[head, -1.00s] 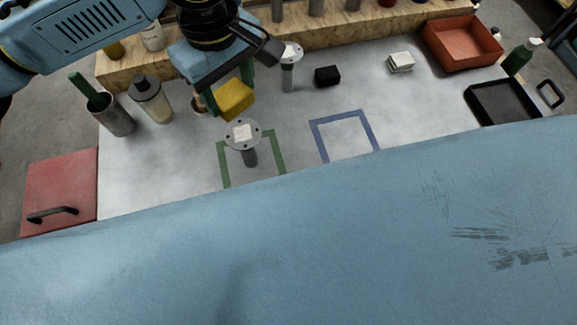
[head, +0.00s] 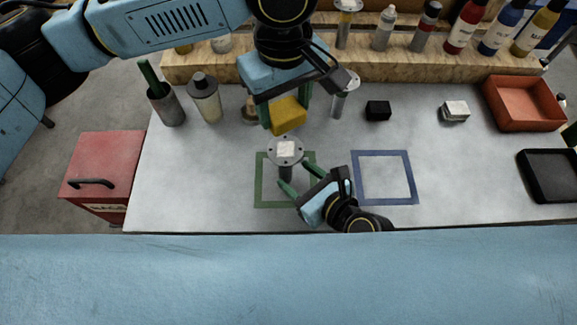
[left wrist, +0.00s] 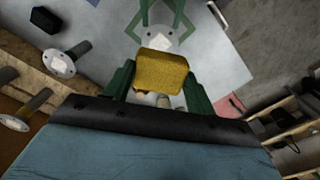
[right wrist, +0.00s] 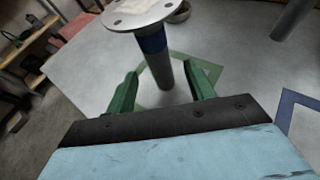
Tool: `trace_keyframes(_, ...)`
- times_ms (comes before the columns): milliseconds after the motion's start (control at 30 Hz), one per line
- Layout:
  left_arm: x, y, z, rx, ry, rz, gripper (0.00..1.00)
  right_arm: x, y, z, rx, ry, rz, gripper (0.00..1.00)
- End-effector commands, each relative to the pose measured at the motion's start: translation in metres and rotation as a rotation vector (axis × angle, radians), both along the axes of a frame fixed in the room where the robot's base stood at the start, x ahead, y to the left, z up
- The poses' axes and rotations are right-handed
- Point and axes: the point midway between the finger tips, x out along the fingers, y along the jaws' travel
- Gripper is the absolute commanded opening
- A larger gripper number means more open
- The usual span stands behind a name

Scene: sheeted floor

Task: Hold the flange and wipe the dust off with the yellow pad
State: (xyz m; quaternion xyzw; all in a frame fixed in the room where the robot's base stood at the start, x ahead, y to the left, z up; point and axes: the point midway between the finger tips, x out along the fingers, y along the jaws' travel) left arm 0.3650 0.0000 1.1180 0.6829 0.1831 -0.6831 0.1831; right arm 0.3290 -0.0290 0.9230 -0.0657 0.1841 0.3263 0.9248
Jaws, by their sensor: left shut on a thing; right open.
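The flange (head: 286,151) stands upright on its dark stem inside the green square outline, with a pale dust patch on its disc. It also shows in the left wrist view (left wrist: 181,42) and the right wrist view (right wrist: 140,14). My left gripper (head: 286,108) is shut on the yellow pad (head: 289,117) and holds it above and just behind the flange, apart from it. The pad fills the middle of the left wrist view (left wrist: 162,70). My right gripper (head: 298,176) is open, low by the flange; in the right wrist view its fingers (right wrist: 163,90) point toward the stem (right wrist: 156,55), with a gap each side.
A second flange (head: 341,100) stands behind, beside a black block (head: 378,110). A blue square outline (head: 384,178) lies right of the green one. A cup (head: 168,108) and bottle (head: 205,98) stand at left; a red bin (head: 522,105) and black tray (head: 550,175) at right.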

Motion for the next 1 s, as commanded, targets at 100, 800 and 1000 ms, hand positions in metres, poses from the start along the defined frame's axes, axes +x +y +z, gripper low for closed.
trace_keyframes(100,0.0,0.0,0.0,0.0,0.0,0.0,0.37,0.016,0.013,-0.007,0.001,-0.002,0.0,0.54)
trace_keyframes(800,0.0,0.0,0.0,0.0,0.0,0.0,0.37,0.036,0.029,-0.019,0.001,0.001,-0.001,0.41)
trace_keyframes(1000,0.0,0.0,0.0,0.0,0.0,0.0,0.37,0.036,0.029,-0.019,0.001,0.001,-0.001,0.15)
